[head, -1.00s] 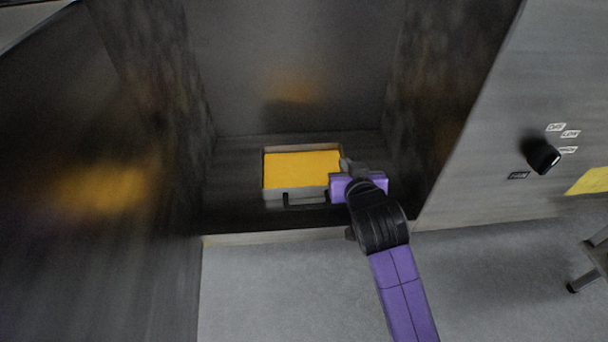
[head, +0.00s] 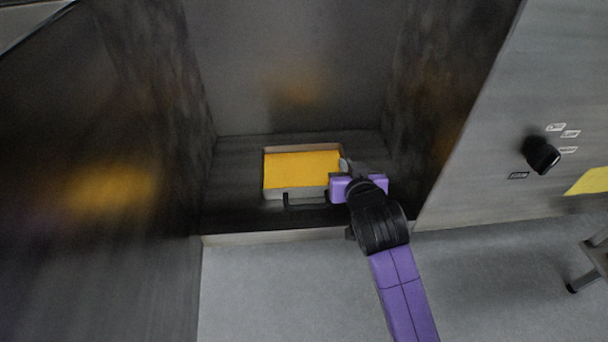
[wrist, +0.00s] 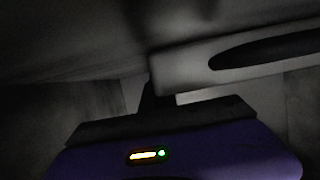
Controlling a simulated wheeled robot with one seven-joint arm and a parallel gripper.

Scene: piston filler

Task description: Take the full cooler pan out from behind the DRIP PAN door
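The cooler pan (head: 301,194) is a grey, box-shaped pan filled to near its rim with yellow-orange content (head: 302,170). It sits on the floor of the open compartment in the head view. A dark handle (head: 306,206) is on its front. My gripper (head: 346,166) is at the pan's right front corner, with its purple body just right of the handle. Whether it touches the pan is unclear. The finger gap is not clear.
Dark side walls (head: 440,110) enclose the compartment, with a low pale sill (head: 270,237) at its front. A panel with a black knob (head: 541,154) and small labels stands at right. A stool-like leg (head: 590,262) is at far right. The grey floor in front is clear.

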